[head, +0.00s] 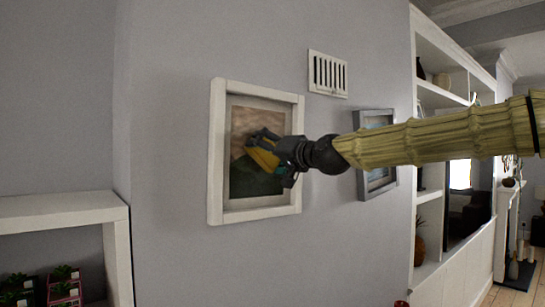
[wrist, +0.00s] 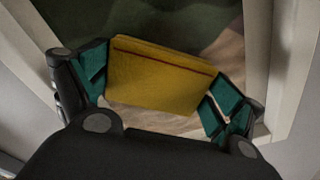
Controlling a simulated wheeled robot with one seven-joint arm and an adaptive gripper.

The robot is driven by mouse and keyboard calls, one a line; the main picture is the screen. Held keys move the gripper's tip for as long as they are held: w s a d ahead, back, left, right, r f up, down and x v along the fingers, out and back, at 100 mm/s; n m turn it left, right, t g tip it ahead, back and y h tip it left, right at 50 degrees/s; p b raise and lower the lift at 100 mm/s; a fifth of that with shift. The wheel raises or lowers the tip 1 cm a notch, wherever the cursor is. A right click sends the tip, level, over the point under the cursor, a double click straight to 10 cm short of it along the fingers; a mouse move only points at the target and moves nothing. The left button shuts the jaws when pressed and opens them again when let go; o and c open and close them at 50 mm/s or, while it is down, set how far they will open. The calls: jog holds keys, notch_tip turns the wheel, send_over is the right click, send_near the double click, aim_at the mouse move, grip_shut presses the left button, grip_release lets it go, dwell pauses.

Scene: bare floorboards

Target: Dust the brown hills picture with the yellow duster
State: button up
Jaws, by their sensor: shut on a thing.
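The brown hills picture (head: 244,117) hangs on the grey wall in a white frame (head: 216,150). It shows a brown upper part and a dark green lower part. My gripper (head: 266,150) is in front of its middle, shut on the yellow duster (head: 261,157). In the wrist view the yellow duster (wrist: 160,78) sits between the two green-padded fingers of my gripper (wrist: 158,88), with the picture (wrist: 110,18) close behind it. I cannot tell whether the duster touches the picture. My gripper hides part of the picture.
A second picture in a grey frame (head: 359,180) hangs to the right, partly behind my arm. A white vent (head: 328,74) is above. A white shelf (head: 60,207) with small potted plants (head: 64,287) stands at the lower left. White built-in shelving (head: 440,97) is at the right.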

aim_at(254, 152)
jog(key=shift+s+a+r+b, duration=0.1)
jog(key=shift+s+a+b, duration=0.15)
jog(key=shift+s+a, duration=0.6)
jog(key=shift+s+a+r+b, duration=0.15)
jog(key=shift+s+a, duration=0.35)
jog(key=shift+a, duration=0.5)
jog(key=shift+w+d+r+p, duration=0.1)
jog(key=shift+r+p, duration=0.3)
jog(key=shift+r, duration=0.5)
jog(key=shift+w+d+f, duration=0.15)
jog(key=shift+w+d, duration=0.35)
jog(key=shift+d, duration=0.2)
jog(key=shift+w+d+f, duration=0.1)
jog(key=shift+w+d, duration=0.35)
jog(key=shift+d, duration=0.2)
jog(key=shift+b, duration=0.3)
jog(key=shift+w+d+f, duration=0.1)
jog(key=shift+w+d, duration=0.35)
jog(key=shift+d, duration=0.2)
jog(key=shift+w+d+f, duration=0.1)
jog(key=shift+w+d, duration=0.35)
jog(key=shift+d, duration=0.15)
jog(key=shift+w+d, duration=0.1)
jog(key=shift+w+d+f+b, duration=0.1)
jog(key=shift+w+d+b, duration=0.1)
jog(key=shift+w+d, duration=0.3)
jog(key=shift+w+d+b, duration=0.15)
jog(key=shift+w+d, duration=0.15)
jog(key=shift+d, duration=0.3)
